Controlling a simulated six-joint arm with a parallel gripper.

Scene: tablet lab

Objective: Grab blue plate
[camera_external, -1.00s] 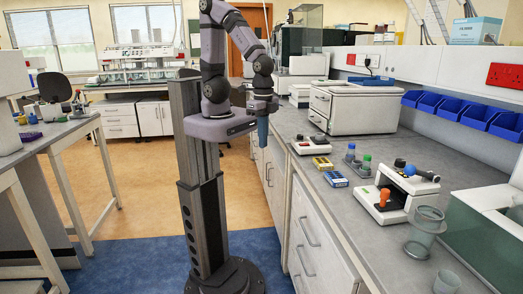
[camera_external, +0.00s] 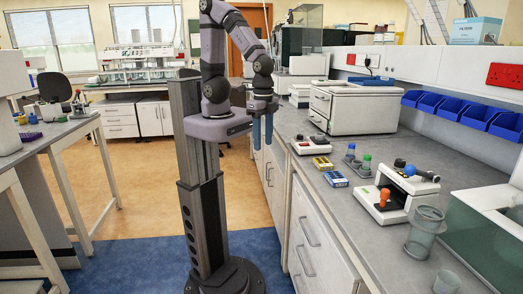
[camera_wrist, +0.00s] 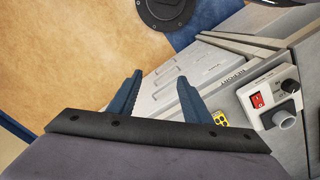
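The blue plate (camera_external: 335,179), a small flat blue-edged block, lies on the bench top near its front edge in the external view. A similar yellow plate (camera_external: 322,163) lies just behind it. My gripper (camera_external: 262,142) hangs pointing down at the left of the bench, apart from both plates. Its two blue fingers are spread with nothing between them; the wrist view also shows my gripper (camera_wrist: 160,77) open and empty. In the wrist view a bit of the yellow plate (camera_wrist: 221,118) shows beside the right finger. The blue plate is not visible there.
A white device with a red switch (camera_external: 311,146) stands behind the plates. A white instrument with an orange knob (camera_external: 396,197) and a clear beaker (camera_external: 425,232) stand nearer the camera.

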